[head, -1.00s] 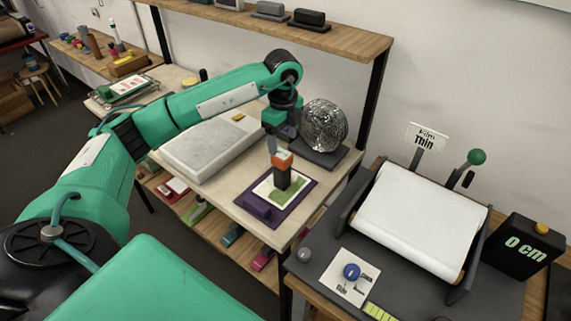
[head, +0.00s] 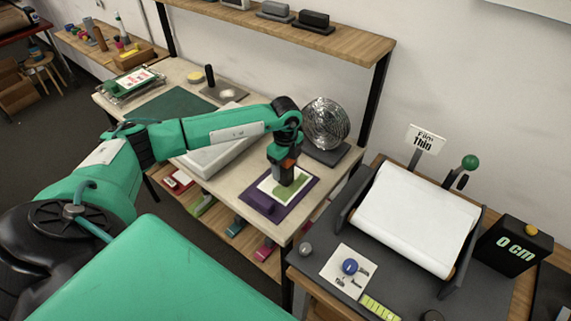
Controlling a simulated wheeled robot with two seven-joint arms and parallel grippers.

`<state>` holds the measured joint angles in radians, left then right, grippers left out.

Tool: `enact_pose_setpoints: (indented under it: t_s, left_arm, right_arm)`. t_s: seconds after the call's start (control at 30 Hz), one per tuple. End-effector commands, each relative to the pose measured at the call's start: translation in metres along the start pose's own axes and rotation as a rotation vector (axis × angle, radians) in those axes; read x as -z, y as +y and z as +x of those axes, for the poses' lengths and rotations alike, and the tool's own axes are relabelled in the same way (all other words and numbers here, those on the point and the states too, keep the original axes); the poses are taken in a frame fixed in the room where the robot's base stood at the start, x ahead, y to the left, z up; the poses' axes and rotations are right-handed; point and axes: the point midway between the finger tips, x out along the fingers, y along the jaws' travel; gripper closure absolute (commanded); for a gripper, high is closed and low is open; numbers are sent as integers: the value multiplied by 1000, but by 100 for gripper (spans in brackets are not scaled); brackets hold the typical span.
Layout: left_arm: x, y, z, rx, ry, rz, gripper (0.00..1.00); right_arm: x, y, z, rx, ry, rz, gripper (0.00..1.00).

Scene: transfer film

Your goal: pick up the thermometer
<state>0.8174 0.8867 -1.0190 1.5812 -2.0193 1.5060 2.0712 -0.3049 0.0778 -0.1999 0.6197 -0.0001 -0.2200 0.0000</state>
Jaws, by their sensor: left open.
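A small dark upright object with an orange band (head: 287,176) stands on a white and green card (head: 270,186) on a purple base (head: 259,202). It may be the thermometer, but it is too small to be sure. My left gripper (head: 287,165) points down from above, at the object's top. Its jaws are open, and they hide part of the object. Whether the fingers touch it cannot be told. My right gripper is not in view.
A round wire-caged fan (head: 326,122) stands close behind my left gripper. A pale slab (head: 207,160) lies under my left forearm. A film roller machine (head: 415,222) stands on the right bench. A shelf (head: 345,45) runs above the table.

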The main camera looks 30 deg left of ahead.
Motion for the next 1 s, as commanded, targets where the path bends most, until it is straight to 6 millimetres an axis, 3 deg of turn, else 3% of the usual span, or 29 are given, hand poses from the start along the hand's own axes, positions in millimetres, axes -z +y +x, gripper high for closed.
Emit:
enact_pose_setpoints:
  t_s: [0.13,0.17,0.4,0.47,0.77,1.0]
  left_arm:
    - [0,0,0,0,0,0,31]
    - [0,0,0,0,0,0,35]
    - [0,0,0,0,0,0,82]
    - [0,0,-1,1,0,0,89]
    - [0,-1,-5,2,0,0,89]
    - [0,-1,-34,6,0,1,89]
  right_arm:
    - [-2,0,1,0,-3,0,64]
    - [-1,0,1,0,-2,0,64]
    - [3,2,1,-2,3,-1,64]
    - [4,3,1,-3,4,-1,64]
    - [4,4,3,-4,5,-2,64]
    - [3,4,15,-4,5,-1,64]
